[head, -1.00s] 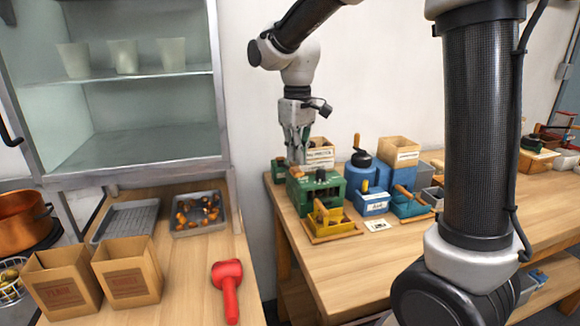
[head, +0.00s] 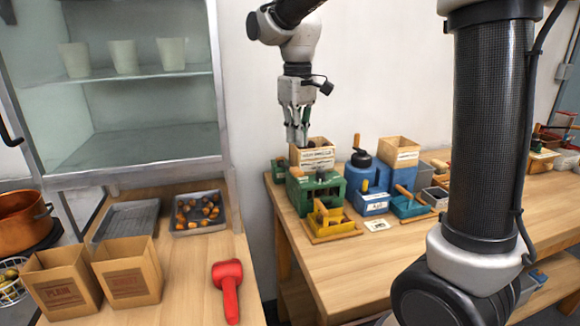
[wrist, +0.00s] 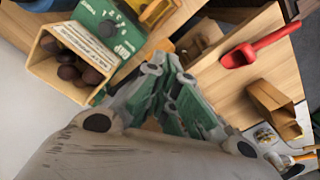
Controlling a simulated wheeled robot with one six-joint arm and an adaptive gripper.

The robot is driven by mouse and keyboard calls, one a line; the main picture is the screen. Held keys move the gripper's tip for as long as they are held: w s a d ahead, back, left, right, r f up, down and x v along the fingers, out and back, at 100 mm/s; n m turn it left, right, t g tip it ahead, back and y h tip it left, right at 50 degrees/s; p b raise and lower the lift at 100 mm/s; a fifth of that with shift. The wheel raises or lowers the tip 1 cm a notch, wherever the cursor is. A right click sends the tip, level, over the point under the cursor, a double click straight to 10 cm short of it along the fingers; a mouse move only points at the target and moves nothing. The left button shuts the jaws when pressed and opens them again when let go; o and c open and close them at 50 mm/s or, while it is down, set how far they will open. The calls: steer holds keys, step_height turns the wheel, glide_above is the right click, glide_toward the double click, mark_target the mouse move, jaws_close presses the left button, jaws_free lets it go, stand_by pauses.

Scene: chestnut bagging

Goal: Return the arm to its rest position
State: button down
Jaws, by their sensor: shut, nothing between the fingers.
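My gripper (head: 297,134) hangs fingers-down above the right-hand workbench in the head view, over the wooden box (head: 314,153) behind the green machine (head: 318,190). It is shut and empty. In the wrist view my gripper (wrist: 185,100) shows its green-padded fingers together. There the wooden box (wrist: 38,55) holds several dark brown chestnuts (wrist: 78,72) and lies beside the green machine (wrist: 108,20). My arm reaches in from the top of the head view.
A red scoop (head: 228,288), two brown paper bags (head: 128,270) and a grey tray of chestnuts (head: 199,226) are on the left counter. Blue machines (head: 370,200) and another wooden box (head: 399,150) crowd the right bench. Its front is clear.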

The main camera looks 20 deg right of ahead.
steer(key=shift+w+f, duration=0.15)
steer(key=shift+f, duration=0.05)
steer(key=s+d+m+t, duration=0.2)
steer(key=s+d, duration=0.5)
steer(key=s, duration=0.4)
steer(key=s+d+f+m+t, duration=0.1)
steer(key=s+d+m, duration=0.3)
steer(key=s+d, duration=0.4)
steer(key=s+t, duration=0.1)
steer(key=s, duration=0.3)
steer(key=shift+s, duration=0.15)
